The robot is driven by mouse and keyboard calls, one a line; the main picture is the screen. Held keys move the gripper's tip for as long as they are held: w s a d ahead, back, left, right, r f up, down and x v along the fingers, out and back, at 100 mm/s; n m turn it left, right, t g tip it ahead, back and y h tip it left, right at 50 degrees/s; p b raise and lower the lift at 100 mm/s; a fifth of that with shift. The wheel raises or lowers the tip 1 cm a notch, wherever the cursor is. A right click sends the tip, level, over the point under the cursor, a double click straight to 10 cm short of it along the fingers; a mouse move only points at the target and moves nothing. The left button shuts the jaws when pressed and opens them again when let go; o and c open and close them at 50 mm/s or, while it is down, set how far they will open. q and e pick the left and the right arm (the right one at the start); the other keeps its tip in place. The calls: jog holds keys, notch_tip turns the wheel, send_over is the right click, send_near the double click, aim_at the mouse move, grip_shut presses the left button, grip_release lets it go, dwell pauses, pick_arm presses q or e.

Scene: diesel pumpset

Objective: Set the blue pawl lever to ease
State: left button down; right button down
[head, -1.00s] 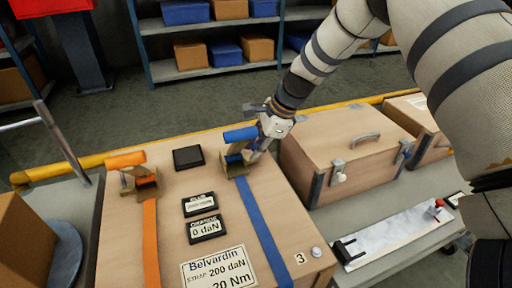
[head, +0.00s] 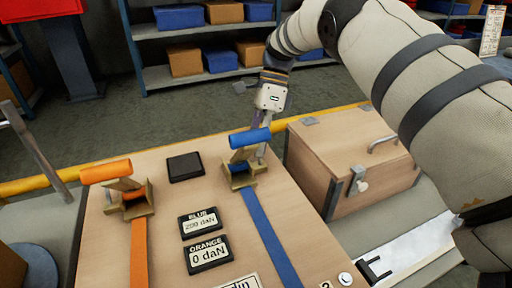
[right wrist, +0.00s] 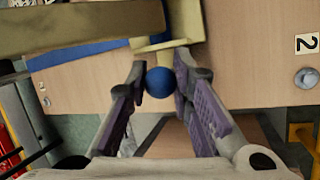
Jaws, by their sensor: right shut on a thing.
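The blue ratchet (head: 240,170) stands on the wooden case top, with a thick blue handle (head: 249,138) and a blue strap (head: 270,235) running toward me. My right gripper (head: 262,152) is at the ratchet's right side. In the right wrist view, my right gripper (right wrist: 160,92) has its purple-padded fingers closed about a round blue knob (right wrist: 160,82), which appears to be the end of the blue pawl lever. The head view does not show the knob clearly, and the lever's setting cannot be read. My left gripper is not in view.
An orange ratchet (head: 128,195) with an orange handle stands to the left. The blue display (head: 201,223) is hard to read; the orange display (head: 208,254) shows 0 daN. A dark square pad (head: 185,167) lies behind. A latched wooden box (head: 350,165) stands close on the right.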

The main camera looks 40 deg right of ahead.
jog(key=shift+w+f+g+b, duration=0.1)
jog(key=shift+g+b, duration=0.2)
jog(key=c, duration=1.4)
grip_release()
notch_tip(320, 180, up, 10)
jog(key=shift+r, duration=0.1)
